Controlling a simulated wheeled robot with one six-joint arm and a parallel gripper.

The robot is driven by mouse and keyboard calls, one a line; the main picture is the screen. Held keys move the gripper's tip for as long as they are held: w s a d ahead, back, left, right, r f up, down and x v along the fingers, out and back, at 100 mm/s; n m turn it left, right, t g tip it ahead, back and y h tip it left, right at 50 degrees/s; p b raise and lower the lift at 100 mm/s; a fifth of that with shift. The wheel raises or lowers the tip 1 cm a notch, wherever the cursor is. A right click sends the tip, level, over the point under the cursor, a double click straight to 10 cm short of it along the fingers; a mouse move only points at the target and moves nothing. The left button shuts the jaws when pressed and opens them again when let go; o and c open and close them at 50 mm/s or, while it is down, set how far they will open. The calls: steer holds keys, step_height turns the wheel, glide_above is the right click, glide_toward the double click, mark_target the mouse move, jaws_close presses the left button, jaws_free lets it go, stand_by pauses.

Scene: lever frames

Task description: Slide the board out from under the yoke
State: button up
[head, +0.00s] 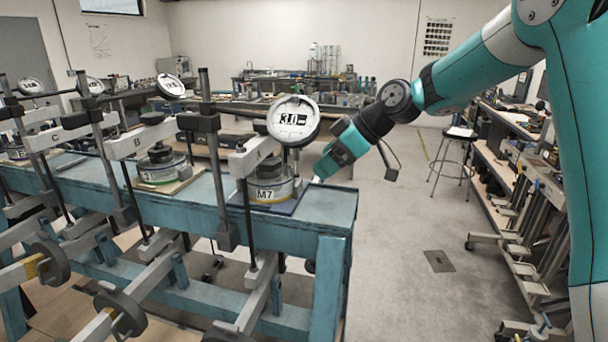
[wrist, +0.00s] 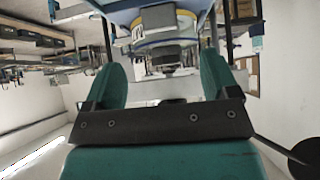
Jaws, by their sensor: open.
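The dark blue board (head: 283,208) lies flat on the bench under a round metal cell (head: 268,188) marked M7. The cell stands beneath the yoke (head: 257,155), a pale crossbar marked A with a dial gauge above it. My gripper (head: 318,178) is just right of the cell, low over the bench near the board's right end. In the wrist view, which appears upside down, my gripper (wrist: 162,65) has its two teal fingers apart with nothing held between them. The cell (wrist: 162,45) and blue board (wrist: 122,14) show beyond the fingertips. Whether a fingertip touches the board cannot be told.
Similar frames B (head: 125,145) and C (head: 58,135) stand to the left on the teal bench (head: 330,205). Lever arms with round weights (head: 120,312) stick out in front. The floor right of the bench is open, with a stool (head: 458,135) farther back.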

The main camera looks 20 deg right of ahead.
mark_target(300, 182)
steer(key=p+x, duration=0.2)
steer(key=x, duration=0.6)
steer(key=c, duration=1.1)
